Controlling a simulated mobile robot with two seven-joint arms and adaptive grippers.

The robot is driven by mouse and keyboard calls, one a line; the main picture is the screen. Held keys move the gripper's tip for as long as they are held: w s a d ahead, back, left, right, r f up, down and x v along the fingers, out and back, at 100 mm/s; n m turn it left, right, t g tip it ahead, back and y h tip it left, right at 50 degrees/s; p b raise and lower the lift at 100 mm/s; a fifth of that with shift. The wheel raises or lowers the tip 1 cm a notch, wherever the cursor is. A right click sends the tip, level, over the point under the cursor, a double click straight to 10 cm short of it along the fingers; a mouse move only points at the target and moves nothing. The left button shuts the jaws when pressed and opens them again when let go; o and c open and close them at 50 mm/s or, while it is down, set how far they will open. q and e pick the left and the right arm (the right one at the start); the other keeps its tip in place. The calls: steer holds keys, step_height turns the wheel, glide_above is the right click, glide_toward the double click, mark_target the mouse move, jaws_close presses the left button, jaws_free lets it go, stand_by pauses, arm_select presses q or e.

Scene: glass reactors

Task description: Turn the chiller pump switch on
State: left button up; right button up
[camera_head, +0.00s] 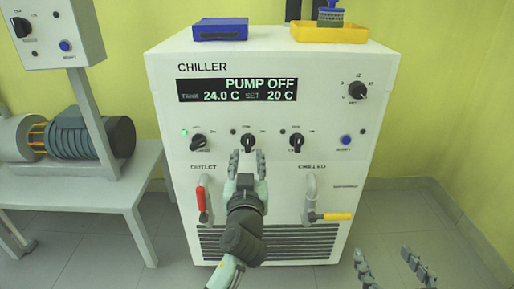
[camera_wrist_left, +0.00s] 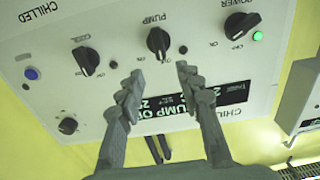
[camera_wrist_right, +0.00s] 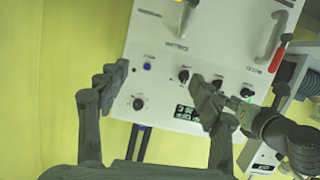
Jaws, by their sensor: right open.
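The white chiller (camera_head: 290,75) stands ahead, its display (camera_head: 238,90) reading "PUMP OFF", tank 24.0 C, set 20 C. The pump switch (camera_head: 248,140) is a black knob in the middle of the row of three; it also shows in the left wrist view (camera_wrist_left: 158,40), labelled PUMP. My left gripper (camera_head: 247,157) is open just in front of and below this knob in the head view. In the left wrist view its fingertips (camera_wrist_left: 160,72) are apart near the knob, with nothing visible between them. My right gripper (camera_head: 384,253) is open and empty at the lower right, away from the panel.
The power knob (camera_head: 198,141) with a lit green lamp and the cool knob (camera_head: 296,141) flank the pump switch. Below are a red-handled outlet valve (camera_head: 202,204) and a yellow-handled valve (camera_head: 335,216). A bench with a motor (camera_head: 92,135) is left. Floor is clear right.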

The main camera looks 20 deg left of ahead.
mark_target(248, 140)
arm_select(q)
steer(key=x, duration=0.7)
steer(key=shift+w+a, duration=0.15)
arm_select(e)
steer(key=shift+s+d+f+g+h, duration=0.2)
steer(key=shift+d+f+g, duration=0.15)
steer(key=shift+f, duration=0.15)
steer(key=shift+s+d+f+g+h, duration=0.25)
steer(key=shift+d+f, duration=0.1)
steer(key=shift+f, duration=0.15)
arm_select(q)
jaws_close()
